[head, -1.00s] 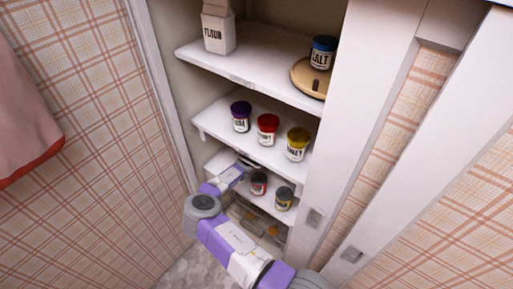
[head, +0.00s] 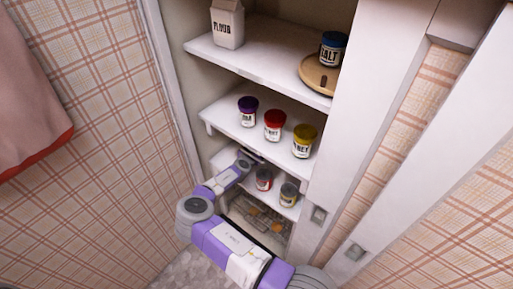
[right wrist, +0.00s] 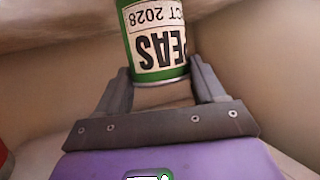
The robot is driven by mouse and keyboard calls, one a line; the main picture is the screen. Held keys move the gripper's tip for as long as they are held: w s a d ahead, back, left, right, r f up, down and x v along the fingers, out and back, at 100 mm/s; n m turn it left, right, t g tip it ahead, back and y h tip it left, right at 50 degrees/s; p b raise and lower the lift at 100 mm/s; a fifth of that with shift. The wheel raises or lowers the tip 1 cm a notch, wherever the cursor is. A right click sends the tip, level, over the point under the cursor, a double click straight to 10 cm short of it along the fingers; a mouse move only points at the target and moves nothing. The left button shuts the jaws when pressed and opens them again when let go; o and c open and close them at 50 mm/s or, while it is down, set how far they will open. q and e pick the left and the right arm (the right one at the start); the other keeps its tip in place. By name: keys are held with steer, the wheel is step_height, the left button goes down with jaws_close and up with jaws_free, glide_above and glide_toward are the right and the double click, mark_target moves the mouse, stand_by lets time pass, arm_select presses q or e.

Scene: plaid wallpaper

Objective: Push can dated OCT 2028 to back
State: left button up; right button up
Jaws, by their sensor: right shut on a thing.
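A green can labelled PEAS (right wrist: 155,45), with "CT 2028" readable on its label, appears upside down in the right wrist view. In the head view my right gripper (head: 248,157) reaches in at the left end of the lower shelf (head: 222,163), under the shelf above. The can is hidden there. My left gripper is not in view.
A red-labelled can (head: 264,180) and a yellowish can (head: 289,195) stand to the right on the lower shelf. Purple (head: 248,112), red (head: 273,126) and yellow (head: 303,141) jars stand on the shelf above. A wire basket (head: 257,218) is below. The cabinet wall is close on the left.

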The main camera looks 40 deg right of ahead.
steer(key=o, duration=1.4)
steer(key=p+v, duration=0.2)
steer(key=v, duration=0.5)
steer(key=shift+s+a+r, duration=0.1)
steer(key=shift+s+a, duration=0.1)
